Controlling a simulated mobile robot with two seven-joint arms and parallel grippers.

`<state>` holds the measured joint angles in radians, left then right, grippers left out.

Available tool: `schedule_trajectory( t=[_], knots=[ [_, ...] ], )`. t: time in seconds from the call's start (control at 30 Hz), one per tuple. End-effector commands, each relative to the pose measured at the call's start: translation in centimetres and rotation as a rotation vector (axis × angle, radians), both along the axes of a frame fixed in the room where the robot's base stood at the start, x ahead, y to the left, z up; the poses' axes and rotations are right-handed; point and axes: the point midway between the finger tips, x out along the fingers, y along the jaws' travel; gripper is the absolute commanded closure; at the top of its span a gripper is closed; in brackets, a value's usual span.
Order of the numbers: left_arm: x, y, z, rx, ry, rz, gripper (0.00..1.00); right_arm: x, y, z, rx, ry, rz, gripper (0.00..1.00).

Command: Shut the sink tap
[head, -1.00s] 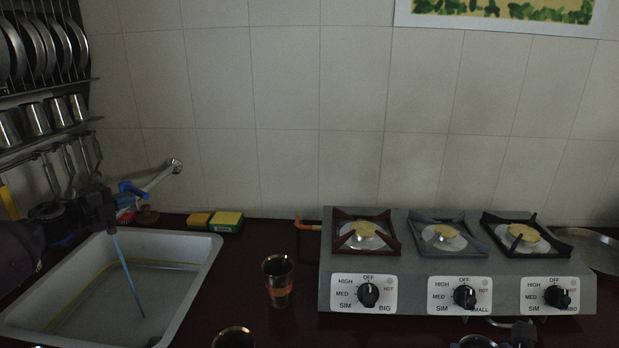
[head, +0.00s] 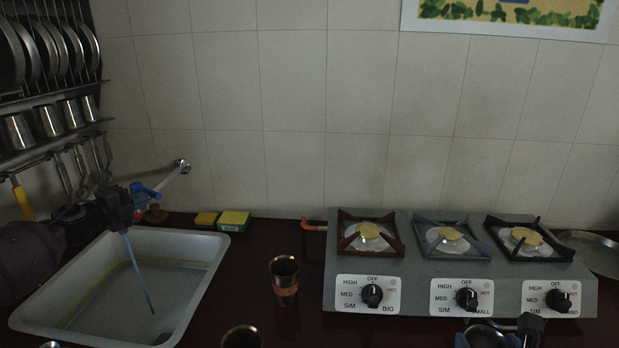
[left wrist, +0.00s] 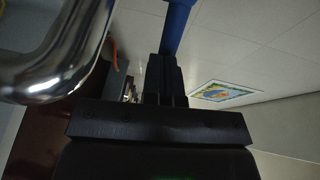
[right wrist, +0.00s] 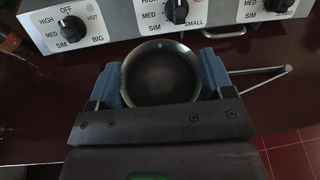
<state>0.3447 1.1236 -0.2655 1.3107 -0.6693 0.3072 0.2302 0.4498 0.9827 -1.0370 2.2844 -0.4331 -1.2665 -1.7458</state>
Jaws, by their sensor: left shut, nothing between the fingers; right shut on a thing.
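The sink tap (head: 170,177) comes out of the wall at the left, with a blue handle (head: 146,190). A thin blue stream of water (head: 137,270) runs from it into the sink (head: 212,262). My left gripper (head: 134,197) is shut and empty beside the blue handle; it hides the spout. In the left wrist view its fingers (left wrist: 165,80) are together at the end of the blue handle (left wrist: 178,28); I cannot tell if they touch. Chrome tap pipe (left wrist: 55,70) is close by. My right gripper (right wrist: 160,88) is shut on a round dark metal vessel (right wrist: 158,72).
A three-burner stove (head: 420,301) stands at the right. A dish rack (head: 50,97) hangs at the left, above the left arm.

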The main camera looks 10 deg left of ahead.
Motion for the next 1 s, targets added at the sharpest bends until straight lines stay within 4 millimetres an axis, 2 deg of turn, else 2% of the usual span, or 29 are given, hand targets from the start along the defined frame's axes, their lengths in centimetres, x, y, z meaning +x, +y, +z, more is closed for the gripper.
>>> schedule_trajectory(
  t=[0.1, 0.4, 1.0],
  knots=[
    [0.2, -0.3, 0.4, -0.001, -0.002, 0.031, 1.0, 0.1, 0.0, 1.3, 0.0, -0.011, 0.0, 0.67],
    [1.2, -1.0, 0.3, 0.0, -0.002, 0.032, 1.0, 0.1, 0.0, 3.1, 0.0, -0.021, 0.0, 0.67],
    [2.8, -1.7, 0.1, 0.001, 0.0, 0.031, 1.0, 0.1, 0.0, 3.9, 0.0, -0.024, 0.001, 0.67]
  ],
)
